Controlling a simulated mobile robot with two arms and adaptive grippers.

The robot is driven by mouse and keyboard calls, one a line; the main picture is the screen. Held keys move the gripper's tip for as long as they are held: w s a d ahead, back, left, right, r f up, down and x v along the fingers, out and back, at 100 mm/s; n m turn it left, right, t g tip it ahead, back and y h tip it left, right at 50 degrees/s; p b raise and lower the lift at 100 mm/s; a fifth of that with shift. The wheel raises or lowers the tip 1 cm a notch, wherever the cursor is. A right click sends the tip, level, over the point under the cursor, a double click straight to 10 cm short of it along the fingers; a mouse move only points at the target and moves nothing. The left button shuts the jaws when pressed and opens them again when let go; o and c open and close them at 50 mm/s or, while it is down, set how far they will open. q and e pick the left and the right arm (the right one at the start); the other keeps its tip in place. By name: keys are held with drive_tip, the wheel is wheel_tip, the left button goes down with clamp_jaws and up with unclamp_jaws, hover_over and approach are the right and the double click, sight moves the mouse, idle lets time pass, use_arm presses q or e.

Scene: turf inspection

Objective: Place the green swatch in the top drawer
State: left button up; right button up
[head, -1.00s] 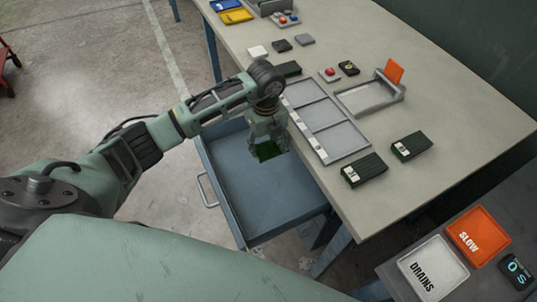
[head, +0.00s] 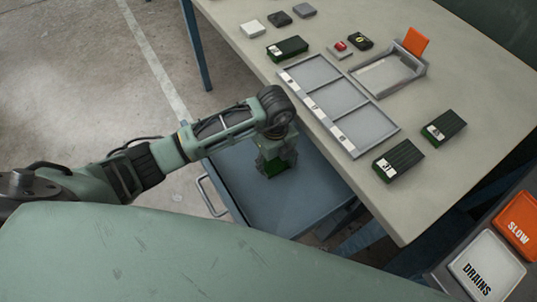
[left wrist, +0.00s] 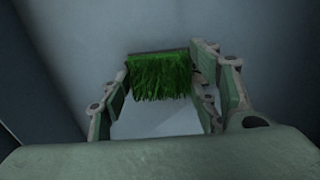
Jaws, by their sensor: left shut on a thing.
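The green swatch (left wrist: 160,77) is a piece of grass-like turf with a dark backing edge. My left gripper (head: 274,166) is shut on it, with a finger at each side in the left wrist view. In the head view only a little of its green shows below the gripper. The open blue-grey drawer (head: 310,200) under the table lies beneath them, and its bare floor fills most of the left wrist view. I cannot tell whether the swatch touches the drawer floor. My right gripper is not in view.
The table (head: 440,200) above the drawer bears a three-part tray (head: 352,127), several dark turf blocks with white labels, and a grey holder (head: 388,78) with an orange card. The "DRAINS" tray (head: 487,268) and "SLOW" tray (head: 518,225) stand at lower right.

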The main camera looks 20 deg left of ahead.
use_arm(q)
drive_tip(key=shift+r, duration=0.1)
drive_tip(key=shift+c, duration=0.4)
drive_tip(key=shift+s+d, duration=0.2)
drive_tip(key=o, duration=0.6)
drive_tip(key=shift+w+f, duration=0.1)
drive_tip(key=shift+f, duration=0.1)
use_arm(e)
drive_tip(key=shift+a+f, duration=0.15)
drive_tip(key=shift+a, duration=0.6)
use_arm(q)
drive_tip(key=shift+r, duration=0.1)
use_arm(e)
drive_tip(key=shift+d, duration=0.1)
